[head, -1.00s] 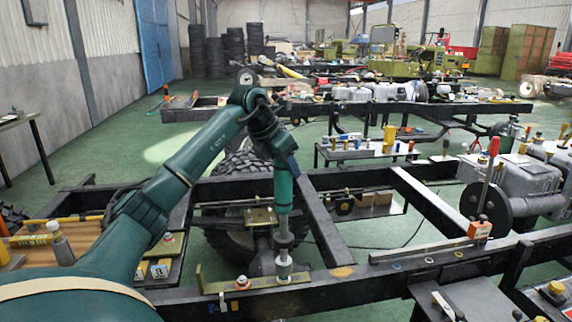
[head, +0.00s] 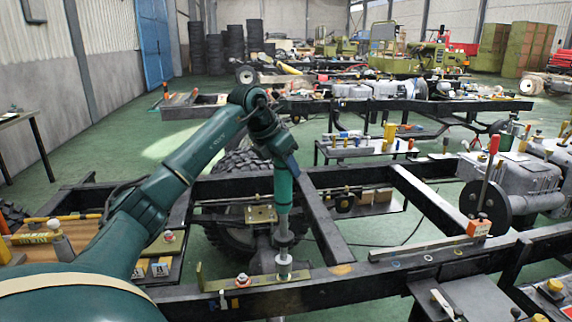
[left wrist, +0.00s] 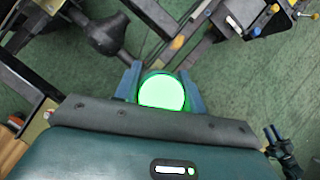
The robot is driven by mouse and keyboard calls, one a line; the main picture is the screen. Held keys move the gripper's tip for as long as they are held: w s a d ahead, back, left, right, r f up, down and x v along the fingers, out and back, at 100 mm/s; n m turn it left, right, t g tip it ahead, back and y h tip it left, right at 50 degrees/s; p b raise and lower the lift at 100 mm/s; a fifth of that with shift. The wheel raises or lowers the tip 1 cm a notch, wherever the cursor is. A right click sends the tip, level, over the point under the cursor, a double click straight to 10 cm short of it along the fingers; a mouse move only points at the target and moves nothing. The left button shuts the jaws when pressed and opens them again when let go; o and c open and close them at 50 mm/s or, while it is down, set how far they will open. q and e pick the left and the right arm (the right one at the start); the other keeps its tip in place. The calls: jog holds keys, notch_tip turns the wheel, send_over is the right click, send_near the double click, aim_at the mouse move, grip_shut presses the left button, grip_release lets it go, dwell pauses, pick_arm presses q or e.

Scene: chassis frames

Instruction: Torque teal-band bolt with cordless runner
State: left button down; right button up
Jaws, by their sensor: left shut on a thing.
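My left gripper (head: 283,208) points down over the front chassis rail (head: 330,279). It is shut on the cordless runner (head: 284,238), a grey upright tool with a wider socket end (head: 284,268) at the rail. In the left wrist view the runner's round end (left wrist: 162,91) glows green between the two blue fingers. No teal-band bolt can be made out; the socket covers the spot under it. A bolt with a red band (head: 242,281) stands beside it to the left, near a brass-coloured angle bracket (head: 214,284).
A crossmember (head: 323,220) runs back to the right of the runner. An orange block with a red-topped lever (head: 479,228) stands on the rail farther right. A grey gearbox (head: 515,178) sits at right.

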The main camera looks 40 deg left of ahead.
aim_at(286, 176)
pick_arm(q)
jog(key=shift+f, duration=0.45)
dwell(0.3)
jog(key=shift+f, duration=0.5)
dwell(0.7)
jog(key=shift+f+b, duration=0.65)
jog(key=shift+f, duration=0.05)
dwell(1.1)
jog(key=shift+s+d+f+p, duration=0.1)
jog(key=shift+f+p, duration=0.1)
jog(key=shift+p, duration=0.1)
dwell(0.8)
jog(key=shift+p, duration=0.35)
dwell(0.8)
jog(key=shift+r, duration=0.25)
jog(key=shift+r+p, duration=0.45)
jog(key=shift+p, duration=0.3)
jog(key=shift+r+p, duration=0.95)
jog(key=shift+r, duration=0.15)
